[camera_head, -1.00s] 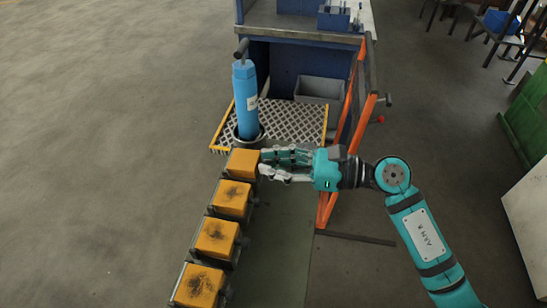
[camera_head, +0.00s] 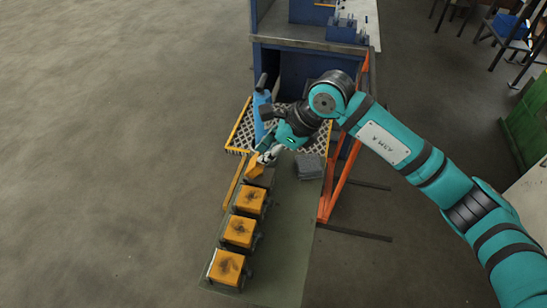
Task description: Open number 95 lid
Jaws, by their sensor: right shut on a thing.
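No lid number is readable. My left gripper is not in view.
A blue cylinder (camera_head: 262,108) stands behind my right gripper, partly hidden by it. A metal grating (camera_head: 242,132) with yellow edging lies around it. A blue bench (camera_head: 290,35) and an orange frame (camera_head: 345,165) stand beyond and to the right. A grey block (camera_head: 310,166) sits beside the gripper.

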